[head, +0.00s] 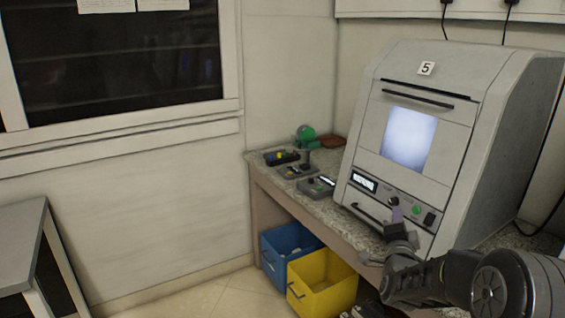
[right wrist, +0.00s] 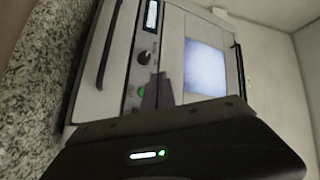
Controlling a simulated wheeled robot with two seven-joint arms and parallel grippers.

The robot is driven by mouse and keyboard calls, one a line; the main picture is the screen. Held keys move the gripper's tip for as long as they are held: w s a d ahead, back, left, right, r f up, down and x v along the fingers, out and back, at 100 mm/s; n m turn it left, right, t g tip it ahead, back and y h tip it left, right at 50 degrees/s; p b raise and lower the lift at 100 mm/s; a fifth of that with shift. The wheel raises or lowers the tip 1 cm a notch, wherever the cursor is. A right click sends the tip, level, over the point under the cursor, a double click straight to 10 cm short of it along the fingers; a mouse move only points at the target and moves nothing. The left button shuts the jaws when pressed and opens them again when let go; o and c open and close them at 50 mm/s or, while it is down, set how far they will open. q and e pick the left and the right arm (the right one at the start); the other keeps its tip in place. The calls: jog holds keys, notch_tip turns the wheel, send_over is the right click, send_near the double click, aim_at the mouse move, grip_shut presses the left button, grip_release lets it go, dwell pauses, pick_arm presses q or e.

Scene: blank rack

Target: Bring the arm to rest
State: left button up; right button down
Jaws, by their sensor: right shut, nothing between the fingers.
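My right arm comes in from the lower right of the head view. Its gripper (head: 397,218) is shut and empty, in front of the lower control panel of a grey machine (head: 430,150) marked 5. The right wrist view shows the shut fingertips (right wrist: 155,92) over the machine's front, near a dark knob and a green button (right wrist: 141,91). I cannot tell whether the fingers touch the panel. The machine's window (head: 409,138) glows pale. My left gripper is not in view.
The machine stands on a speckled counter (head: 335,205). Small devices and a green object (head: 306,133) lie at the counter's left end. A blue bin (head: 285,245) and a yellow bin (head: 325,283) stand below. A grey table (head: 20,230) is at the far left, with open floor between.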

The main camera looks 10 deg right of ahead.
jog(key=s+a+f+n+g+y+p, duration=0.1)
jog(key=s+a+f+n+g+y, duration=0.2)
jog(key=a+f, duration=0.5)
jog(key=s+a+f+n+g+y, duration=0.1)
jog(key=a+f+n+y, duration=0.3)
jog(key=f, duration=0.5)
jog(key=s+a+f+n+g+y+p, duration=0.1)
jog(key=s+a+f+n+g+y, duration=0.1)
jog(key=a+f+n, duration=0.5)
jog(key=s+a+f+n+g+y+p, duration=0.1)
jog(key=s+a+f+g+y+p, duration=0.1)
jog(key=s+a+f+g, duration=0.2)
jog(key=s+a+f+n+g+y+p, duration=0.2)
jog(key=s+a+f+g, duration=0.3)
jog(key=s+a+f, duration=0.5)
jog(key=s+a, duration=0.3)
jog(key=s, duration=0.4)
jog(key=s+a, duration=0.4)
jog(key=s, duration=0.4)
jog(key=shift+f+n+g+y+p, duration=0.2)
jog(key=shift+n+g+y+p, duration=0.1)
jog(key=shift+a, duration=0.1)
dwell(1.5)
